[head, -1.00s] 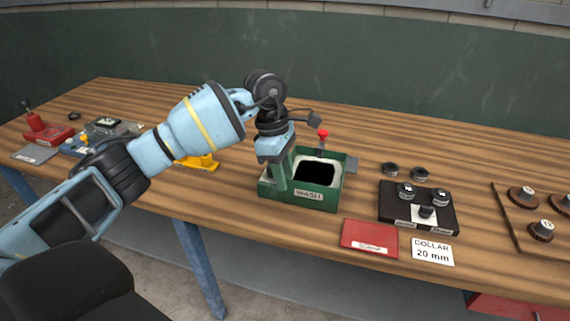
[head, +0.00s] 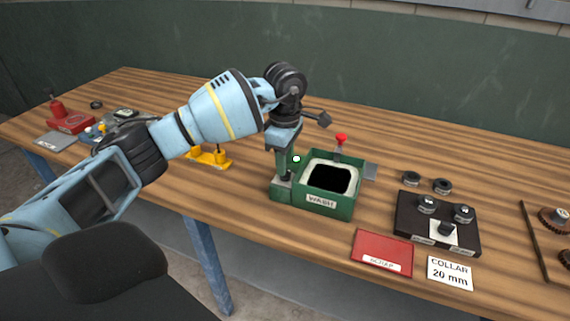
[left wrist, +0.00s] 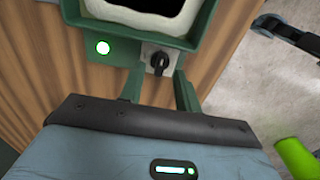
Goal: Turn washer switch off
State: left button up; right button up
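The green washer box marked WASH (head: 343,208) stands on the bench, with a dark opening inside a pale rim. The lamp also shows in the head view (head: 296,159). My left gripper (head: 282,182) is down at the washer's left side. In the left wrist view its two green fingers (left wrist: 158,84) are apart, with the knob just beyond the gap. No contact with the knob is clear. My right gripper is not in view.
A red-topped lever (head: 341,140) stands behind the washer. A red plate (head: 383,251), a COLLAR 20 mm card (head: 450,272) and a black fixture (head: 438,229) lie to the right. A yellow stand (head: 212,157) is behind my left arm. Bare bench lies in front of the washer.

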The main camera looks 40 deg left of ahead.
pick_arm(q)
jog(key=shift+f, duration=0.85)
grip_shut()
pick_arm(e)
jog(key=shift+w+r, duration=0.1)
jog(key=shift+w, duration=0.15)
